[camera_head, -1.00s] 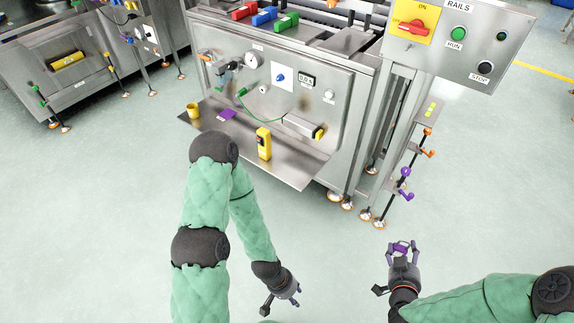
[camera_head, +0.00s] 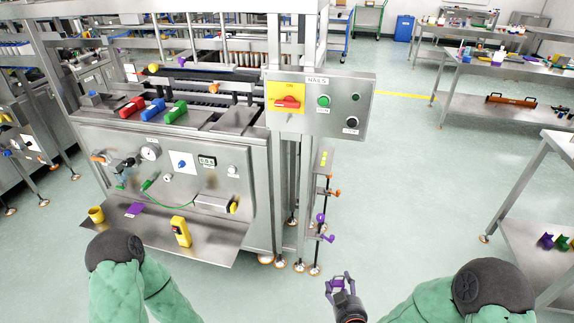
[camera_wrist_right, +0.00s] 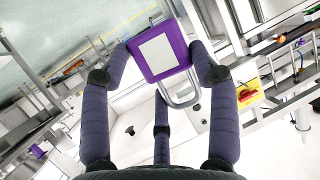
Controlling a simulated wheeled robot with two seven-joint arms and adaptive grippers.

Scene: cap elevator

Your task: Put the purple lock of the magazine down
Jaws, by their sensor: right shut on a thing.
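The purple lock (camera_wrist_right: 160,52) is a padlock with a pale label plate and a metal shackle. In the right wrist view it sits between the fingertips of my right gripper (camera_wrist_right: 163,66), which is shut on it. The shackle points down toward the palm in that view. In the head view my right gripper (camera_head: 341,279) holds the lock, which shows as a small purple patch, over the floor right of the machine and low in the picture. My left arm shows at the lower left, but its gripper is out of view.
The steel machine (camera_head: 97,165) stands ahead with a low shelf bearing a yellow cup (camera_head: 96,215), a flat purple item (camera_head: 134,210) and a yellow handheld device (camera_head: 181,232). A control box (camera_head: 345,105) hangs right. A workbench (camera_head: 548,190) stands at far right; floor between is clear.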

